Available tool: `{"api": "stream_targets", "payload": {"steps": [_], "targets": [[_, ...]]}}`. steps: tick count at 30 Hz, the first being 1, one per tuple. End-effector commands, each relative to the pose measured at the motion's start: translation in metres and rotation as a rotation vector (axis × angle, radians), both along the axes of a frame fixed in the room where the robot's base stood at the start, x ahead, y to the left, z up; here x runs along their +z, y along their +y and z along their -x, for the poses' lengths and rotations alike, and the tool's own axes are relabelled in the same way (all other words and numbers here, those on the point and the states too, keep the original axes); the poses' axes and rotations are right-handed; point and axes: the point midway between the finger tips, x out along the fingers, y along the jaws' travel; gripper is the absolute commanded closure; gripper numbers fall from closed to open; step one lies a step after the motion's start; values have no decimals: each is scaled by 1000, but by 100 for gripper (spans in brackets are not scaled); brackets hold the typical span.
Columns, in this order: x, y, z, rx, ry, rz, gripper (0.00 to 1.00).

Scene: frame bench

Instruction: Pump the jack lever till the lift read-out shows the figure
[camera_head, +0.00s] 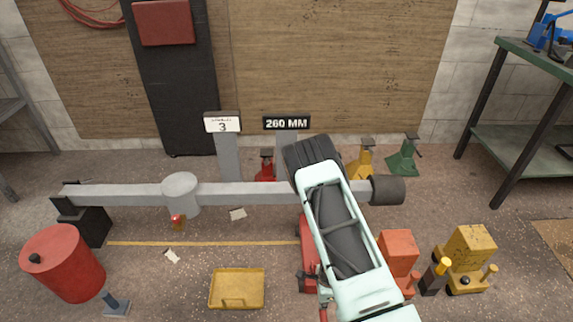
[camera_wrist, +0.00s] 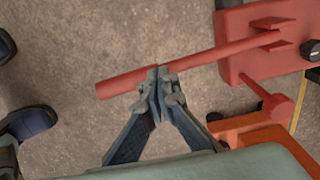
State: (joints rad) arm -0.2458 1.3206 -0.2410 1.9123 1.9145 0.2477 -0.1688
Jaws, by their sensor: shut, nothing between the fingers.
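The red jack lever (camera_wrist: 215,57) runs slantwise across the wrist view, from its free end at left to the red jack body (camera_wrist: 245,60) at upper right. My gripper (camera_wrist: 160,78) is shut and empty, its fingertips overlapping the lever near its free end. I cannot tell whether they touch it. In the head view part of the red jack (camera_head: 307,258) shows beside my arm, which hides the rest. A black sign (camera_head: 286,123) reads 260 MM. A white sign (camera_head: 222,124) shows 3 under a line too small to read.
A long grey beam (camera_head: 120,194) crosses the floor area. A red drum (camera_head: 64,263), yellow tray (camera_head: 237,288), orange block (camera_head: 398,250) and yellow machine (camera_head: 468,252) stand around. Red, yellow and green stands (camera_head: 404,156) are behind; a green bench (camera_head: 540,52) is at right.

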Motion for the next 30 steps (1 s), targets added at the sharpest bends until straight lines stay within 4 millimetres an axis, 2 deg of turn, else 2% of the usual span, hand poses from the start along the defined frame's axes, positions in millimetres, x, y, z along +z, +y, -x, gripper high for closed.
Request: {"api": "stream_targets", "payload": {"steps": [3,15,20,30], "targets": [[21,0,0,-1,-1,0,100],[76,0,1,-1,1,-1,100],[85,0,1,0,3,0,100],[85,0,1,0,2,0,100]]}}
